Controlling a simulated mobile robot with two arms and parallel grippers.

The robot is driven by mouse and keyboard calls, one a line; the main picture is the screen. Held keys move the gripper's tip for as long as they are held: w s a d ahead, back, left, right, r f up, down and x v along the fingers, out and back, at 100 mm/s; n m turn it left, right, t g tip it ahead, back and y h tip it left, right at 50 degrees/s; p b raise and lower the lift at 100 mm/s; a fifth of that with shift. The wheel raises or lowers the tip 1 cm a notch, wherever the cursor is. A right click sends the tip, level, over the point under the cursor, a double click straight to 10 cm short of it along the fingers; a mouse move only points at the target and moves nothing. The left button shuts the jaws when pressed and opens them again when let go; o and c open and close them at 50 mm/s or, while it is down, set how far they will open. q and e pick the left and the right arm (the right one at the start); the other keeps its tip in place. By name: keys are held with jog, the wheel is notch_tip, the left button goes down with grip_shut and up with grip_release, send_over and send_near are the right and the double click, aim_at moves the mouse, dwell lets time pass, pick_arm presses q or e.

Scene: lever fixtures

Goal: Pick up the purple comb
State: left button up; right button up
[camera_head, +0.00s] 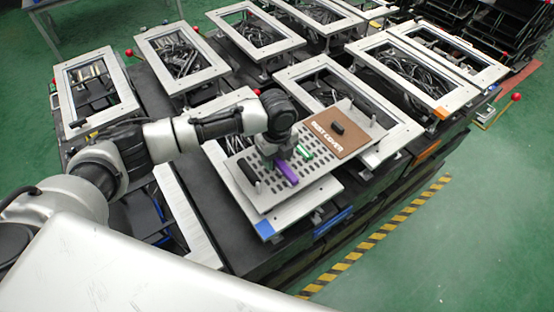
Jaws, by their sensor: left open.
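A purple comb (287,174) lies on a light perforated plate (262,202) in the head view. My left gripper (274,165) is open and points down at the comb's upper end, very close to it. The gripper hides part of the comb there, and I cannot tell whether the fingers touch it. My right gripper is not in view.
A small green object (304,151) lies on the plate just right of the comb. Several metal frames surround the plate.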

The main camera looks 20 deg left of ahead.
pick_arm(q)
jog(key=shift+f, duration=0.2)
dwell(0.3)
jog(key=c, duration=0.8)
jog(key=shift+c, duration=0.2)
jog(key=shift+r, duration=0.15)
notch_tip(320, 180, up, 4)
jog(key=shift+w+f+b, duration=0.1)
jog(key=shift+f+b, duration=0.15)
jog(key=shift+b, duration=0.7)
jog(key=s+d+r+b, duration=0.2)
jog(key=s+d+r, duration=0.5)
jog(key=d, duration=0.2)
jog(key=shift+s+r+b, duration=0.2)
jog(key=shift+r+b, duration=0.15)
jog(key=shift+b, duration=0.05)
jog(key=shift+d, duration=0.1)
